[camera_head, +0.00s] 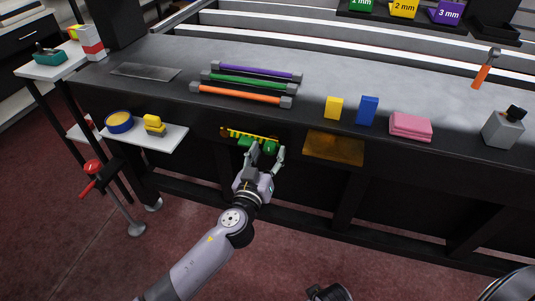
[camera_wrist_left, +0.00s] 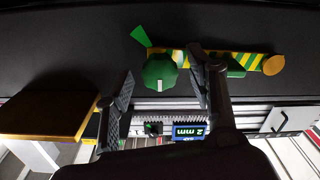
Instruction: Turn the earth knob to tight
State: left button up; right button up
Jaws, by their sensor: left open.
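The green earth knob (camera_wrist_left: 160,73) has many sides and a white mark on its lower edge in the left wrist view. It is on the dark front of the table, beside a yellow-and-green striped strip (camera_wrist_left: 250,62). A green pointed marker (camera_wrist_left: 141,37) is above it in that view. In the head view the knob (camera_head: 271,147) is at the right end of the striped strip (camera_head: 245,134). My left gripper (camera_head: 267,153) is open at the knob, with a finger on either side of it; I cannot tell if they touch it.
An orange-brown shelf (camera_head: 333,148) juts out right of the knob. A white shelf (camera_head: 175,138) with a yellow item and a blue-rimmed bowl is to the left. Coloured rods, blocks and a pink stack (camera_head: 410,126) lie on the grey tabletop.

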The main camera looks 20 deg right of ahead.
jog(key=shift+s, duration=0.3)
pick_arm(q)
jog(key=c, duration=1.1)
jog(key=shift+c, duration=0.2)
pick_arm(e)
jog(key=shift+w+d, duration=0.1)
jog(key=shift+w, duration=0.3)
